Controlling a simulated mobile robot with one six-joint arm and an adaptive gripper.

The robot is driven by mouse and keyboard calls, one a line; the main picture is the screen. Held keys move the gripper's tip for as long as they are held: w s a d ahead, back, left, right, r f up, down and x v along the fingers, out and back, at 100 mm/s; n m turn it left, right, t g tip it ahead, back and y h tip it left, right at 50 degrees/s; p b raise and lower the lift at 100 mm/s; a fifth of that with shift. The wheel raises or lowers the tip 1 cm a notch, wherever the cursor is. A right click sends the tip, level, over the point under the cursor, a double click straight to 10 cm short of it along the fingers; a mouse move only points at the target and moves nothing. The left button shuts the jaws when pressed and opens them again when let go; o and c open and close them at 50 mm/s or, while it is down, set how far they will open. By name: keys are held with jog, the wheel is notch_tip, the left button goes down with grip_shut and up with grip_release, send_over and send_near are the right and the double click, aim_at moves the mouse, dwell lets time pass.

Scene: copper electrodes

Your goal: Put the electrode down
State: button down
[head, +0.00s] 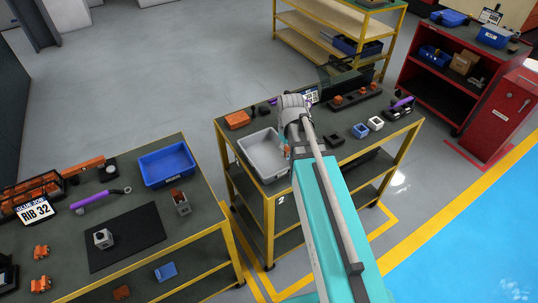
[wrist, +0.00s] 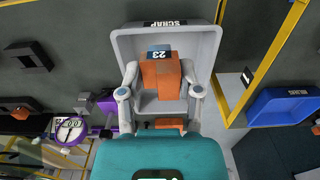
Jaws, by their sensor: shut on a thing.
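My gripper (wrist: 160,76) is shut on a copper-orange electrode (wrist: 160,80) with a blue tag marked 23, seen in the wrist view. Its two fingers press on the block's left and right sides. The electrode is over the grey bin (wrist: 207,42), which has a SCRAP label on its far rim. I cannot tell whether the electrode touches the bin floor. A smaller orange piece (wrist: 165,123) shows below the block, between the fingers. In the head view, the grey bin (head: 246,146) stands on the middle table, and my arm hides much of the gripper.
A blue bin (wrist: 285,108) lies to the right in the wrist view. A round dial gauge (wrist: 69,131) is at the left. In the head view, an orange block (head: 237,119) lies behind the grey bin, and small blue and white holders (head: 368,127) stand right of my arm.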

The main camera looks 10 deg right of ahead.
jog(key=w+a+f+b, duration=0.1)
jog(key=w+f+b, duration=0.1)
jog(key=w, duration=0.1)
jog(key=w+a+f+b, duration=0.1)
jog(key=w+f+b, duration=0.1)
jog(key=w, duration=0.1)
jog(key=w+a+f+b, duration=0.1)
jog(key=w+f+b, duration=0.1)
jog(key=w+f, duration=0.1)
jog(key=shift+w+a+b, duration=0.2)
jog(key=shift+a+b, duration=0.1)
jog(key=shift+w+a+f+b, duration=0.25)
jog(key=shift+w+f+b, duration=0.25)
jog(key=shift+f+b, duration=0.1)
jog(key=shift+w+a+f+b, duration=0.2)
jog(key=shift+w+f+b, duration=0.25)
jog(key=shift+f+b, duration=1.55)
jog(key=shift+f, duration=0.15)
jog(key=shift+c, duration=1.4)
grip_release()
jog(key=shift+r, duration=0.2)
